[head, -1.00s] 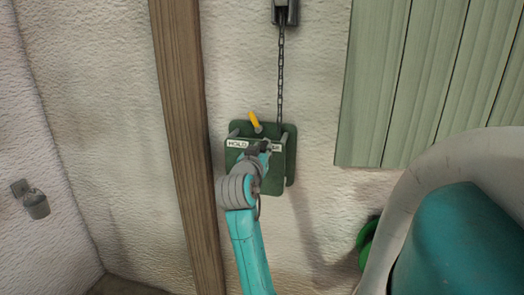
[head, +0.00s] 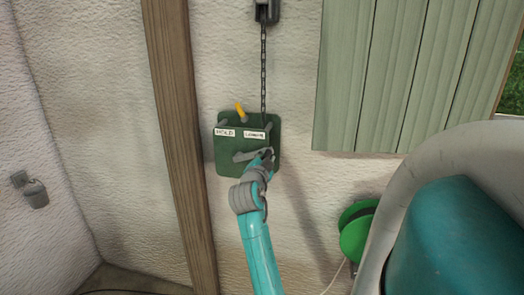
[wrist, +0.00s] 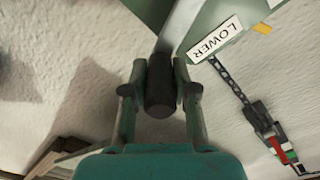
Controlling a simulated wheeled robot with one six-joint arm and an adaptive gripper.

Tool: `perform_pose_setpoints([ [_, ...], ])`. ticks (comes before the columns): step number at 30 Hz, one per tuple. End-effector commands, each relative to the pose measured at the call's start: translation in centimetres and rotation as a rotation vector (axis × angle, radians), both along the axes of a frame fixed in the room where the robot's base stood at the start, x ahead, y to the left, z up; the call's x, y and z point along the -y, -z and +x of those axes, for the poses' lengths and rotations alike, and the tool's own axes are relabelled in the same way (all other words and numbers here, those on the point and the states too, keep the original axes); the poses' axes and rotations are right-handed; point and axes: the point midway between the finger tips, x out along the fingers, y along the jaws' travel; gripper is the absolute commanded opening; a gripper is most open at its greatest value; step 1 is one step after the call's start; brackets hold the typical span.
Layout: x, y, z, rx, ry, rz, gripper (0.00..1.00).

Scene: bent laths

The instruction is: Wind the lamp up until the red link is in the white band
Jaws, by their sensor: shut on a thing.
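A green winch box (head: 228,160) is fixed to the wall, with labels HOLD and LOWER. Its yellow lever (head: 241,112) stands above, nearer the HOLD label, tilted left. A grey crank arm (head: 244,156) reaches right across its front. My gripper (head: 267,156) is at the crank's right end; in the wrist view my gripper (wrist: 160,92) is closed around the dark crank knob (wrist: 160,85). A chain (head: 264,75) runs up from the box. In the wrist view a red piece (wrist: 277,148) shows beside white and green ones past a black fitting (wrist: 258,115); I cannot tell their exact alignment. The lamp is not visible.
A wooden post (head: 180,140) stands left of the winch. Green shutter boards (head: 385,80) are at the upper right. A green reel (head: 355,230) with a pale cord is at the lower right. A grey fitting (head: 34,193) hangs on the left wall.

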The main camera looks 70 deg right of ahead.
Motion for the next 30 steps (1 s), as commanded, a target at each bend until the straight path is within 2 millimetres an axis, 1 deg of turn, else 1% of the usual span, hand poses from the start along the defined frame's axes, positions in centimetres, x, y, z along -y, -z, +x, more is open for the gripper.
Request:
perform_pose_setpoints([
  [1, 0.0, 0.8, -0.3, 0.04, 0.002, 0.008, 0.0],
  [11, 0.0, 4.5, -0.9, 0.352, 0.003, 0.033, 0.0],
  [21, 0.0, 8.0, -0.2, 0.654, 0.003, 0.055, 0.0],
  [30, -0.1, 10.0, 0.6, 0.838, 0.003, 0.07, 0.0],
])
